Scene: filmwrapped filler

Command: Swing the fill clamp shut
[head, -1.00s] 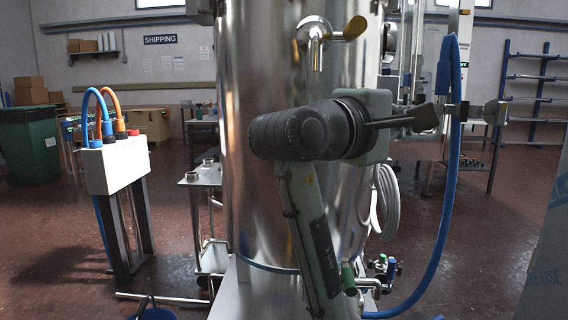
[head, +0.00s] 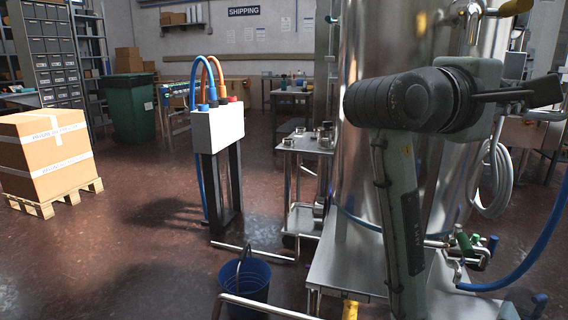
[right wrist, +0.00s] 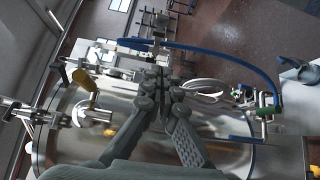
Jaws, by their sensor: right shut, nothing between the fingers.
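My right arm rises in front of the steel tank in the head view, and its gripper (head: 540,92) points right, with dark fingers together and empty. In the right wrist view the gripper (right wrist: 158,76) also shows its fingers closed together. A steel fitting (right wrist: 155,38), possibly the fill clamp, lies just beyond the fingertips beside the blue hose (right wrist: 225,52). I cannot tell whether they touch it or whether it is open or shut. In the head view the blue hose (head: 535,255) curves down at the right edge. My left gripper is out of view.
The steel tank (head: 352,150) stands close by, with a tap (head: 470,22) near its top. A blue bucket (head: 246,282), a white hose box (head: 217,128) and a small steel cart (head: 305,142) stand to its left. Open floor lies toward the carton (head: 45,150).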

